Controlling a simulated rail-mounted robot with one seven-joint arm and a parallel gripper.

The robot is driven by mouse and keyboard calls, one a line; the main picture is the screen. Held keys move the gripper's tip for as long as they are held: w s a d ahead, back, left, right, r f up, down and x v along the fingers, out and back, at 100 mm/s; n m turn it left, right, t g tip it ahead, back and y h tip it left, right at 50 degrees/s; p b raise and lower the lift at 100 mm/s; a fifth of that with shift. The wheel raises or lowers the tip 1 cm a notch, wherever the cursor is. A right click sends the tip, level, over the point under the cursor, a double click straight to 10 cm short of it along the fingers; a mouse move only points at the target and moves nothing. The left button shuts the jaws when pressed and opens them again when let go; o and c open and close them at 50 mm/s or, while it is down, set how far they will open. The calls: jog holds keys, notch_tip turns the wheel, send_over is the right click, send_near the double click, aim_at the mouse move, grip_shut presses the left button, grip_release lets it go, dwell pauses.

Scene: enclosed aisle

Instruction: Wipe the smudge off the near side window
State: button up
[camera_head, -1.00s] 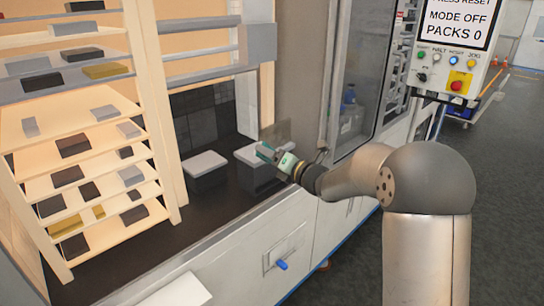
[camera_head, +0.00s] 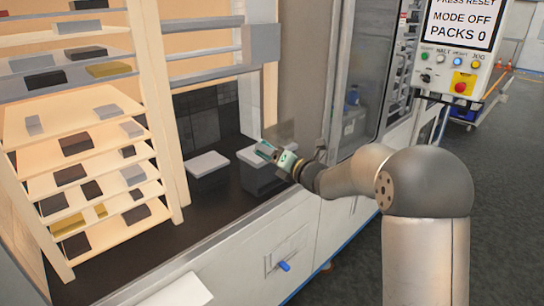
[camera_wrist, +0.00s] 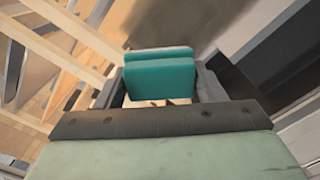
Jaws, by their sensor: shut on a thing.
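My gripper (camera_head: 266,150) is shut on a teal pad (camera_wrist: 160,75), which shows as two teal slabs between the fingers in the wrist view. In the head view the gripper is at the lower part of a grey-brown side window pane (camera_head: 302,60). A faint brownish patch (camera_head: 284,131), perhaps the smudge, shows just above the pad. A brown patch (camera_wrist: 170,20) also shows beyond the pad in the wrist view. I cannot tell whether the pad touches the pane.
Slanted shelves (camera_head: 100,125) with several small blocks stand at the left. Two lidded boxes (camera_head: 207,165) sit on the dark deck beyond the gripper. A dark-framed glass door (camera_head: 360,75) and a control panel (camera_head: 458,55) are at the right.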

jog(key=shift+w+a, duration=0.2)
jog(key=shift+w+d+b, duration=0.65)
jog(key=shift+w+d, duration=0.6)
jog(key=shift+w, duration=0.1)
